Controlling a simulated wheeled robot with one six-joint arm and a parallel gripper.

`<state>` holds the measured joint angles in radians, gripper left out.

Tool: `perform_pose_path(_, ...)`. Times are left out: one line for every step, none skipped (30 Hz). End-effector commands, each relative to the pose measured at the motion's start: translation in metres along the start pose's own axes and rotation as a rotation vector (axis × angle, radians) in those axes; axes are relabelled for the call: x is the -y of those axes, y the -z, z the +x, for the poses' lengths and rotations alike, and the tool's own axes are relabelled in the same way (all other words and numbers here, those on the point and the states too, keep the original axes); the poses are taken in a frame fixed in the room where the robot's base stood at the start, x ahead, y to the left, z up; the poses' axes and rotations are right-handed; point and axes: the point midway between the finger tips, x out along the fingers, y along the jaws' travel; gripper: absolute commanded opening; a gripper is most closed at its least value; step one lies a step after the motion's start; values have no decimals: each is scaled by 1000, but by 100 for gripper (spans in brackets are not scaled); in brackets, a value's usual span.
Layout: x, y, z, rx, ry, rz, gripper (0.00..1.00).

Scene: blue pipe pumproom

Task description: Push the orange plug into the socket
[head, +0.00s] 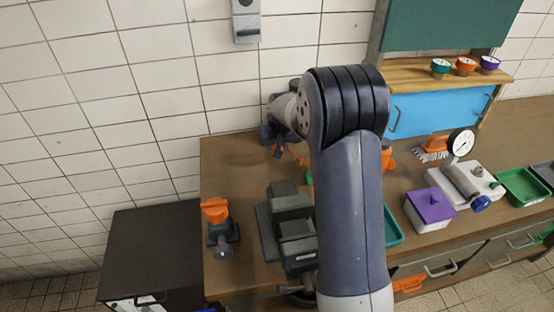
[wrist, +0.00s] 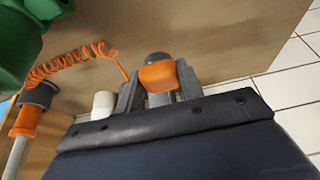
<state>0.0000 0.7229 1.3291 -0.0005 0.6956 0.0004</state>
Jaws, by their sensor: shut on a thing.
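The orange plug (wrist: 158,75) shows in the wrist view between the two grey fingers of my gripper (wrist: 160,84), which are shut on it. A dark grey rounded part (wrist: 158,57) shows just beyond the plug. An orange coiled cord (wrist: 75,60) runs left from beside the fingers. In the head view my arm hides most of the gripper area. A bit of orange (head: 277,151) shows low by the wall, left of my arm. I cannot make out the socket for certain in either view.
A grey fitting with an orange top (head: 215,212) stands at the bench's left end. A dark grey vise-like block (head: 285,225) is beside my arm. A purple-lidded box (head: 432,208), a gauge (head: 461,142) and a green tray (head: 522,187) stand to the right. The white tiled wall (head: 150,80) is behind.

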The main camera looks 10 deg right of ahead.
Motion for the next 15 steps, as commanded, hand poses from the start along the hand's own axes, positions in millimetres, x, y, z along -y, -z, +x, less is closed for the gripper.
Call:
perform_pose_path(0, 4, -7, -4, 0, 0, 16)
perform_pose_path(0, 5, -11, -4, 0, 0, 16)
perform_pose_path(0, 7, -15, -2, 0, 0, 16)
perform_pose_path(0, 8, -18, -2, 0, 0, 16)
perform_pose_path(0, 9, -20, -1, 0, 0, 16)
perform_pose_path(0, 9, -22, 0, 0, 0, 16)
perform_pose_path(0, 10, -24, 0, 0, 0, 16)
perform_pose_path(0, 10, -25, 0, 0, 0, 16)
perform_pose_path(0, 11, -26, 0, 0, 0, 16)
perform_pose_path(0, 11, -26, 0, 0, 0, 16)
perform_pose_path(0, 11, -26, 0, 0, 0, 16)
perform_pose_path(0, 11, -26, 0, 0, 0, 16)
perform_pose_path(0, 11, -26, 1, 0, 0, 16)
perform_pose_path(0, 11, -26, 1, 0, 0, 16)
perform_pose_path(0, 11, -26, 1, 0, 0, 16)
